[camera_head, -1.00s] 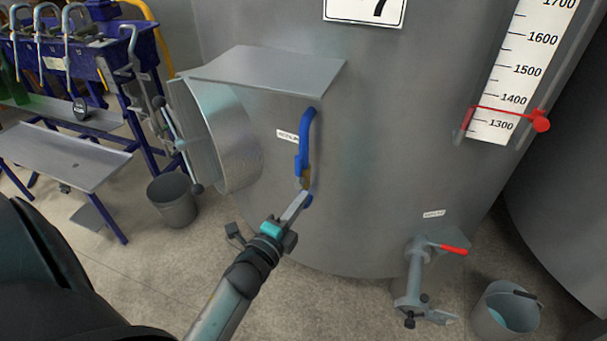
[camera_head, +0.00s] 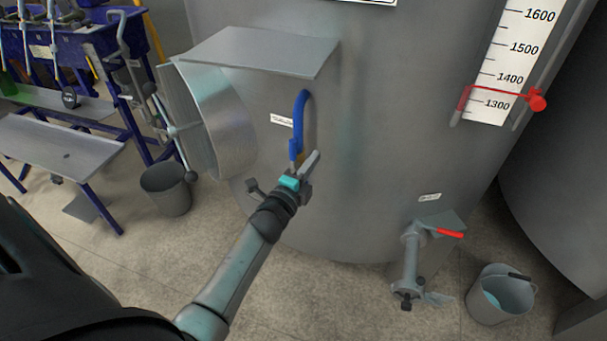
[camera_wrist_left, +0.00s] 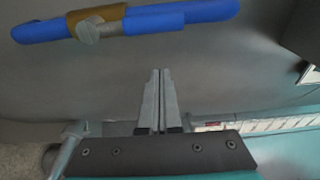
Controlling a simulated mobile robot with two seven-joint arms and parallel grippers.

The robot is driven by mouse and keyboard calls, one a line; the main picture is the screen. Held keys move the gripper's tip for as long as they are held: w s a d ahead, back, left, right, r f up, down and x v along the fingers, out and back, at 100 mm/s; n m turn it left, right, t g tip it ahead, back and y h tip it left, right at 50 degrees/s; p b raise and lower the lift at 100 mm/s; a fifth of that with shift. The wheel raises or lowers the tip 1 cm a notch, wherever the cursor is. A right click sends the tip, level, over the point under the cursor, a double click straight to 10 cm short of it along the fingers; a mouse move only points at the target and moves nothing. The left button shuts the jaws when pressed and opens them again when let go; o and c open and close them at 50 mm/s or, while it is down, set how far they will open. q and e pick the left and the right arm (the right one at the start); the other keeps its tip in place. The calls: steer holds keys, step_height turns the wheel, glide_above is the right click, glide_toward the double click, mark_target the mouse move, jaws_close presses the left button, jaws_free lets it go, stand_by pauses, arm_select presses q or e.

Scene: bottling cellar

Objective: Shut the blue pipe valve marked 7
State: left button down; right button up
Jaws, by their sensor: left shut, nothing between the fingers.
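The blue valve handle (camera_head: 298,120) is on the front of the large grey tank, roughly upright, with a small label to its left. In the left wrist view the blue handle (camera_wrist_left: 183,14) runs across the top, with a brass-coloured piece (camera_wrist_left: 97,20) around part of it. My left gripper (camera_head: 315,154) is just right of the handle's lower end. Its fingers (camera_wrist_left: 160,72) are shut together and empty. In the wrist view a gap shows between the fingertips and the handle. My right gripper is not in view.
A round hatch (camera_head: 222,125) with a shelf plate (camera_head: 262,50) above it juts out left of the valve. A red-handled tap (camera_head: 412,262) is low on the right, near a bucket (camera_head: 500,293). Another bucket (camera_head: 167,190) stands left, beside a blue-framed bench (camera_head: 55,150).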

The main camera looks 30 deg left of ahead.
mark_target(294, 154)
arm_select(q)
steer(key=a, duration=0.3)
steer(key=shift+s+a, duration=0.15)
steer(key=shift+a, duration=0.2)
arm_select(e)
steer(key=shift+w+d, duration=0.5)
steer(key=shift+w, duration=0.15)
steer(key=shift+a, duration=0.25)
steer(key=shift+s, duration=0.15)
arm_select(q)
steer(key=shift+s+a+n, duration=0.1)
steer(key=shift+a+n, duration=0.15)
steer(key=shift+n, duration=0.05)
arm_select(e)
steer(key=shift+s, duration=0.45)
